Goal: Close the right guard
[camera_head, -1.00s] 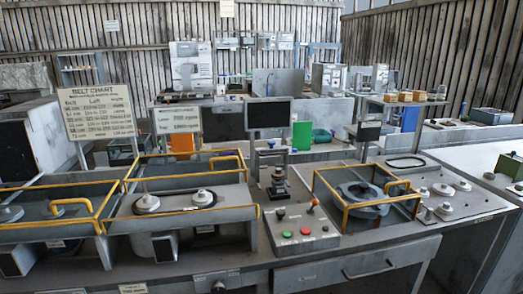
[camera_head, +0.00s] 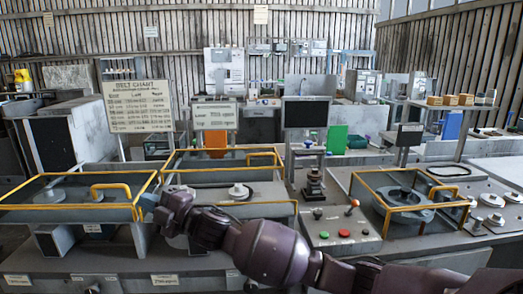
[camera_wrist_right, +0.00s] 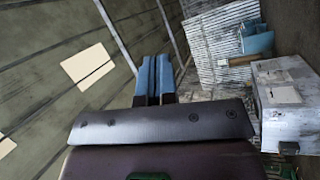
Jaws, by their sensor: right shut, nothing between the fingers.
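Two yellow-framed guards sit side by side on the belt bench. The left guard (camera_head: 75,207) has its handle (camera_head: 110,188) near its front right. The guard to its right (camera_head: 222,152) has its yellow frame and handle (camera_head: 261,157) toward the back, and a white-hubbed pulley (camera_head: 238,190) shows in front of them. My right gripper (camera_head: 149,203) is shut and empty, at the left guard's front right corner in the picture; I cannot tell whether it touches. Its blue fingers (camera_wrist_right: 153,76) lie together in the right wrist view. My arm hides part of the bench front. My left gripper is out of view.
Another yellow-framed guard (camera_head: 407,210) stands over a round housing at the right. Between them are a button box (camera_head: 340,230) and a monitor (camera_head: 306,112). A belt chart sign (camera_head: 139,106) and a second sign (camera_head: 215,116) rise behind the guards.

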